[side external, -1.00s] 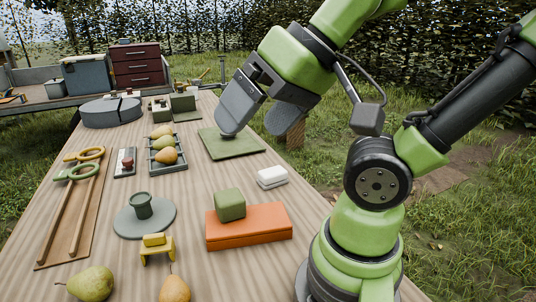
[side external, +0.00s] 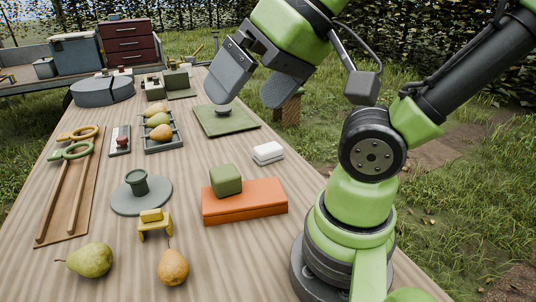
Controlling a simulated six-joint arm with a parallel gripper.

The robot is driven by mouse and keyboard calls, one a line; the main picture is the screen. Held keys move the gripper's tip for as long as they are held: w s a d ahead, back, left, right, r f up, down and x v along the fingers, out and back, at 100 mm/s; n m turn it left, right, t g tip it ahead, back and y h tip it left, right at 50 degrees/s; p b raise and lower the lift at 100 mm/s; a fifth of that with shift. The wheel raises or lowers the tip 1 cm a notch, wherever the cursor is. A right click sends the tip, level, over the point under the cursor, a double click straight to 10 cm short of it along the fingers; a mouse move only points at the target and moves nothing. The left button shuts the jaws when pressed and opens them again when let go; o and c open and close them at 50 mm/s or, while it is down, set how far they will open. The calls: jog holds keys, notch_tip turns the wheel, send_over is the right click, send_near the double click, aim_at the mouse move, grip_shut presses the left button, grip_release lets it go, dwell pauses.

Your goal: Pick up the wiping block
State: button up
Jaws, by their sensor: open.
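A small white block with a grey lower layer (side external: 268,153) lies on the table right of its middle; it looks most like the wiping block, though I cannot be sure. My gripper (side external: 250,97) is open and empty, its two grey fingers spread and pointing down. It hangs above the table's far right part, beyond the white block and apart from it. Below the left finger, a green mat (side external: 238,126) carries a dark round knob (side external: 222,110).
A green cube (side external: 225,180) sits on an orange box (side external: 245,203) near the white block. Pears lie in a grey tray (side external: 163,138), and two more pears (side external: 90,260) lie at the front. A grey disc (side external: 118,204) bears a green cup. Bare wood surrounds the white block.

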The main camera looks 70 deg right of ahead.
jog(key=w+d+m+g+h, duration=0.1)
jog(key=w+d+g+h, duration=0.1)
jog(key=w+d, duration=0.6)
jog(key=m+g, duration=0.3)
jog(key=g, duration=0.2)
send_over(268, 147)
jog(key=f, duration=2)
jog(key=shift+w+d+f, duration=0.2)
jog(key=shift+d, duration=0.05)
notch_tip(268, 147, down, 5)
jog(key=shift+s+d+r, duration=0.1)
jog(key=shift+r, duration=0.1)
jog(key=f, duration=0.5)
jog(key=shift+s+a+f, duration=0.1)
jog(key=shift+a+f, duration=0.15)
jog(key=shift+f, duration=0.05)
jog(key=shift+c, duration=0.5)
